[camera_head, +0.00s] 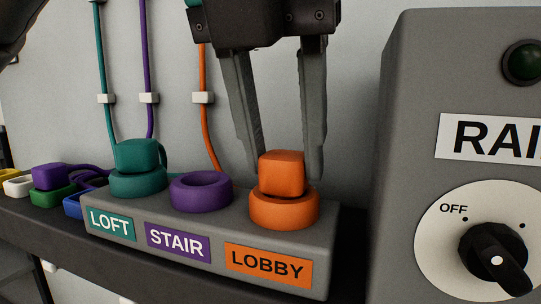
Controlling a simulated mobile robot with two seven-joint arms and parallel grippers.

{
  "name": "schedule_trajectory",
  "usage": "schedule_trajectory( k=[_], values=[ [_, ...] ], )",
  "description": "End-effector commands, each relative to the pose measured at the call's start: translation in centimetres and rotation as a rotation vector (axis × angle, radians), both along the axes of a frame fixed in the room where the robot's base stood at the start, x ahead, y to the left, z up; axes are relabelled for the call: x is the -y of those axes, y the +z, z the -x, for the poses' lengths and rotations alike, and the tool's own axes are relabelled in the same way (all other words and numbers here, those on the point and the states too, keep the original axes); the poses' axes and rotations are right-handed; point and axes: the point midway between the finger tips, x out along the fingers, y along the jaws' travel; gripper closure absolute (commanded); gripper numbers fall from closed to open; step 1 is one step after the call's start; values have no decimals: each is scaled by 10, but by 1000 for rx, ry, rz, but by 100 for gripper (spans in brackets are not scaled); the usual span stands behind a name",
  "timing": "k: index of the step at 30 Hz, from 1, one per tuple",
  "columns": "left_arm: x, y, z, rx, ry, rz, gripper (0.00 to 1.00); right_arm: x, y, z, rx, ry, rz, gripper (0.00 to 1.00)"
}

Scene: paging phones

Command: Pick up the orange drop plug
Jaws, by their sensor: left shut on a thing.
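The orange drop plug (281,172) is a rounded block that sits upright in the orange ring socket (284,211) above the LOBBY label (268,264). My left gripper (285,176) comes down from above with one finger on each side of the plug and is shut on it. The plug's base is hidden inside the ring. I cannot tell whether it is lifted at all. My right gripper is not in view.
A teal plug (138,155) sits in the LOFT socket. The purple STAIR ring (201,191) is empty. A grey box (410,120) with a dial (493,255) stands close on the right. Several coloured plugs lie at the left. Cords run up the wall.

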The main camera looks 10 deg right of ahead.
Motion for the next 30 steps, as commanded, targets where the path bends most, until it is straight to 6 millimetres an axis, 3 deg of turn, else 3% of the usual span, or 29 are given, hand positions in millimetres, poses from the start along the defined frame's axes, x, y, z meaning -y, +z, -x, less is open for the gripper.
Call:
schedule_trajectory(
  k=[8,21,30],
  values=[
    [0,18,0,3,3,2,100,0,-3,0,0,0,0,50],
    [0,80,1,3,2,2,100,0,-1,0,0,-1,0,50],
    [0,98,0,1,2,2,100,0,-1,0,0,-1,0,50]
  ],
)
